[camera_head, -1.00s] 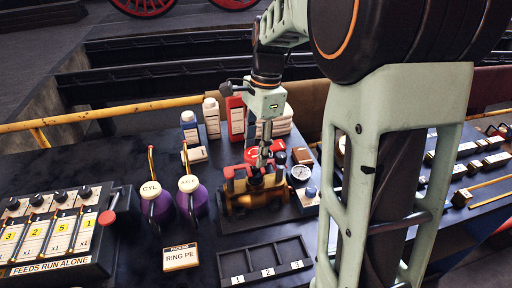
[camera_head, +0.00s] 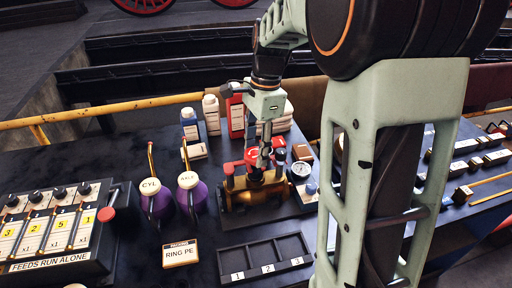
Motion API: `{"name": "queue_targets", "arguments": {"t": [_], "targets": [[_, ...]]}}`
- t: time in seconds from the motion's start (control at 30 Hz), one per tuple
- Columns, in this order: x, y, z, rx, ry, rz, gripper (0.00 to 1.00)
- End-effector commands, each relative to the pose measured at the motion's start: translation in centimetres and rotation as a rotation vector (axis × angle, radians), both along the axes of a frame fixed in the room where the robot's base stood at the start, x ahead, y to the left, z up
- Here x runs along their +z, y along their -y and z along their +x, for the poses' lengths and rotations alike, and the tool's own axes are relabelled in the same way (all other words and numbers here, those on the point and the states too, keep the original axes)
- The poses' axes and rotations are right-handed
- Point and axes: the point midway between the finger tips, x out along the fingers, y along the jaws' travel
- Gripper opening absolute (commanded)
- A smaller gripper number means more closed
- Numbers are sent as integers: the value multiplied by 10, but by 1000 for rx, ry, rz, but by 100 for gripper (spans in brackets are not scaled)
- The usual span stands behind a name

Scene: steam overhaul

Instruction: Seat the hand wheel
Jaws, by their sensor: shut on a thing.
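The hand wheel (camera_head: 252,154) is a red wheel at the top of a brass valve body (camera_head: 240,194) in the middle of the bench. My gripper (camera_head: 265,160) points down over the valve and is shut on the hand wheel. The fingers and the valve's red parts overlap, so I cannot tell whether the wheel is fully down on its stem.
Two purple oil cans (camera_head: 188,196) stand left of the valve. A feed box (camera_head: 55,228) is at far left, a "RING PE" card (camera_head: 180,253) and a numbered black tray (camera_head: 262,258) in front. A gauge (camera_head: 301,170) is close on the right; bottles (camera_head: 211,114) stand behind.

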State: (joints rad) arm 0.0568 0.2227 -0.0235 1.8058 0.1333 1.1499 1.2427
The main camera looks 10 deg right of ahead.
Motion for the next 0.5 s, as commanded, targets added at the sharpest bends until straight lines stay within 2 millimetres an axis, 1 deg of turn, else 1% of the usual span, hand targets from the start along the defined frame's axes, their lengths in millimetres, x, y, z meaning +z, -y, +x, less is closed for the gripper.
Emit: {"name": "queue_targets", "arguments": {"t": [0.27,0.3,0.47,0.5], "targets": [[-1,0,0,0,1,0,9],[-1,0,0,0,1,0,44],[-1,0,0,0,1,0,62],[-1,0,0,0,1,0,63]]}}
